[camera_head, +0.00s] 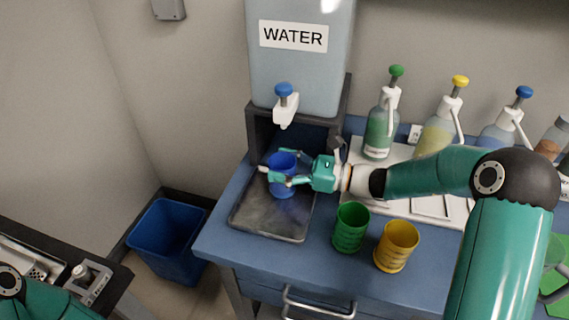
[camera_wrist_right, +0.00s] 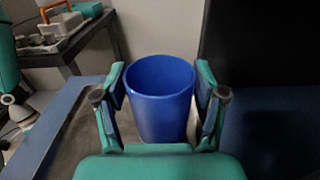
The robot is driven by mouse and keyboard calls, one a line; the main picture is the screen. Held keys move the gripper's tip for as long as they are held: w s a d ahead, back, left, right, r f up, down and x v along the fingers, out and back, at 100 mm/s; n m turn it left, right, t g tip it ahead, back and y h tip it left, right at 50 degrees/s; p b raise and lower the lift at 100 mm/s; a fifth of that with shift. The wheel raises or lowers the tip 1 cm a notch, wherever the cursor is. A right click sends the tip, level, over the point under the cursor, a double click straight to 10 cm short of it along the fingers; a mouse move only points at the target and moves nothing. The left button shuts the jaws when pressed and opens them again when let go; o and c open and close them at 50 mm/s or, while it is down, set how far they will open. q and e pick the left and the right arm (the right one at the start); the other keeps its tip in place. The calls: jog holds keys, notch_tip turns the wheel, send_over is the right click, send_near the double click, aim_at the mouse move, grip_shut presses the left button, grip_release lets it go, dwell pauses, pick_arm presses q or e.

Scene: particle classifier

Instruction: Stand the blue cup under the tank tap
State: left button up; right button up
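The blue cup (camera_head: 284,180) is upright over the dark drip tray (camera_head: 262,222), below the white tank tap (camera_head: 286,108) with its blue knob. Whether its base rests on the tray is hard to tell. My right gripper (camera_head: 284,167) comes in from the right, with one finger on each side of the cup. In the right wrist view the cup (camera_wrist_right: 160,105) is between the fingers of the right gripper (camera_wrist_right: 160,78), very close to both pads; contact is unclear. My left gripper is out of view; only part of that arm shows at bottom left.
A green cup (camera_head: 350,228) and a yellow cup (camera_head: 396,247) stand right of the tray. Several pump bottles (camera_head: 380,122) stand behind on a white board. The water tank (camera_head: 300,70) is above. A blue bin (camera_head: 168,240) stands on the floor at left.

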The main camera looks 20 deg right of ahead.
jog(key=v, duration=1.2)
jog(key=shift+r, duration=0.1)
